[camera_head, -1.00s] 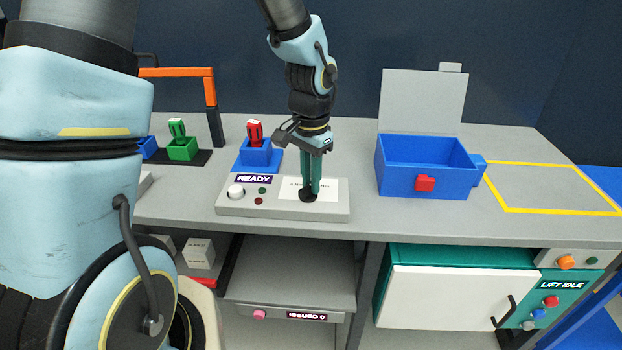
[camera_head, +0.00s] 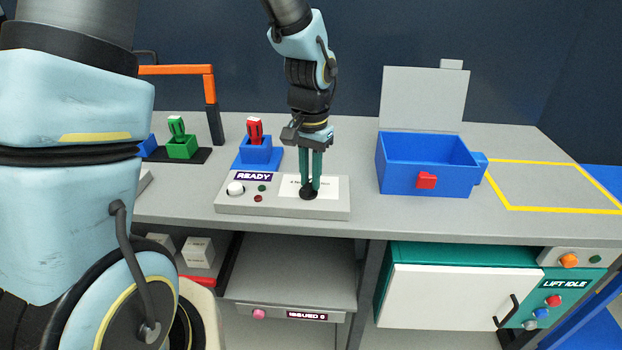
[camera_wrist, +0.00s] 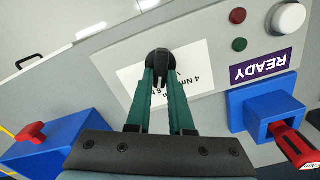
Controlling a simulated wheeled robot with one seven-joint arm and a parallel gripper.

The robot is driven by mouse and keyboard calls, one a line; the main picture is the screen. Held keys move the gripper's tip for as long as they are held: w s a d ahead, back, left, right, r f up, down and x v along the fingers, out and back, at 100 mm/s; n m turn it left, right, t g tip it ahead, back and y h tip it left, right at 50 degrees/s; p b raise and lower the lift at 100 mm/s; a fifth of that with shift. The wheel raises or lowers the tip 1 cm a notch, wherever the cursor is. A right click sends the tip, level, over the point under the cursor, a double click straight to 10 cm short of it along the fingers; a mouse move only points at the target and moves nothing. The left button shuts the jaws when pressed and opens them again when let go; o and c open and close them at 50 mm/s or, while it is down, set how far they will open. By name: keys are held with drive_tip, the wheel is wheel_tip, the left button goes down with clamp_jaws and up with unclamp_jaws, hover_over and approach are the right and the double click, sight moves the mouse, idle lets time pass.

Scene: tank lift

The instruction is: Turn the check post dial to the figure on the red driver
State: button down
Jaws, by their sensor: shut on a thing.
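The check post (camera_head: 232,208) is a grey panel on the bench with a READY label. Its black dial (camera_head: 308,192) sits on a white card with printed figures, partly hidden by my fingers. My gripper (camera_head: 310,184) points down and is shut on the dial. The dial (camera_wrist: 160,62) also shows between my green fingertips (camera_wrist: 161,72) in the wrist view, where "4 Nm" is readable on the card (camera_wrist: 186,80). The red driver (camera_head: 255,131) stands upright in a blue holder (camera_head: 255,152) behind the post. It also shows in the wrist view (camera_wrist: 293,143); its figure is not readable.
A green driver (camera_head: 177,128) stands in a green holder at left, near an orange-topped post (camera_head: 180,71). A blue bin (camera_head: 426,180) with a raised grey lid (camera_head: 422,98) stands right of the post. A yellow-outlined area (camera_head: 555,187) at right is clear.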

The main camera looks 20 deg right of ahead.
sight(308, 181)
drive_tip(key=n+b, duration=0.1)
drive_tip(key=n, duration=0.3)
drive_tip(key=shift+w+a+n, duration=0.1)
drive_tip(key=shift+n, duration=0.3)
idle(0.4)
drive_tip(key=c, duration=0.8)
unclamp_jaws()
wheel_tip(308, 181, up, 11)
drive_tip(key=b, duration=0.2)
drive_tip(key=shift+f, duration=0.1)
